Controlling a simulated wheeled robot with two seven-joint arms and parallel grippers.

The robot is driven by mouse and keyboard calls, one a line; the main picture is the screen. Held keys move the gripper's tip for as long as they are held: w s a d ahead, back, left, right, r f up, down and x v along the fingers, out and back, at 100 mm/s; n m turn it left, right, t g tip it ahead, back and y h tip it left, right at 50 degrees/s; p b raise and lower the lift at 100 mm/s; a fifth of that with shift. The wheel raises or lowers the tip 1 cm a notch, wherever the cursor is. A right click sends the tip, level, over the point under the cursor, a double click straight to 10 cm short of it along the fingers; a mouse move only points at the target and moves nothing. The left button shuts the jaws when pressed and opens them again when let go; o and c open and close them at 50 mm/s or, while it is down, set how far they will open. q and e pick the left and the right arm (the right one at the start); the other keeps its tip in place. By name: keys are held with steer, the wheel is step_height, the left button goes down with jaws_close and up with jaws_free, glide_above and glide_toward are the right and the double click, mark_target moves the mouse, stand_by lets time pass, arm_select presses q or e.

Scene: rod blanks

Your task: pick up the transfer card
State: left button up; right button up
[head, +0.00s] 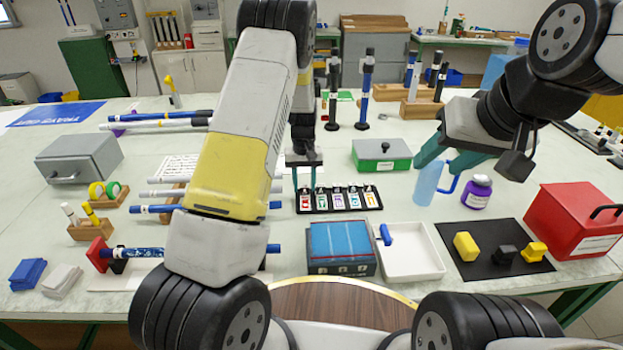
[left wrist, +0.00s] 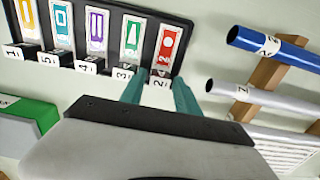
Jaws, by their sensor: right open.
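A black card rack (head: 340,199) stands mid-table and holds several upright cards; its slots carry number tags in the left wrist view (left wrist: 92,62). The red card with a white dot (left wrist: 168,48) is at the end by tag 2, and the green card with a triangle (left wrist: 132,38) is beside it. Purple, teal and yellow cards follow. I cannot tell which one is the transfer card. My left gripper (head: 307,182) is open at the rack, its fingertips either side of tag 2 (left wrist: 159,82).
A green box (head: 381,159) stands behind the rack. A blue box (head: 340,240) and a white tray (head: 410,255) are in front. Rods on wooden stands (head: 172,195) lie left of the rack. A purple bottle (head: 478,191) and a red toolbox (head: 570,222) are at the right.

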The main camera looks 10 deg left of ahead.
mark_target(304, 186)
arm_select(q)
jaws_close()
steer(key=shift+r, duration=0.1)
step_height(304, 186, up, 10)
stand_by(0.5)
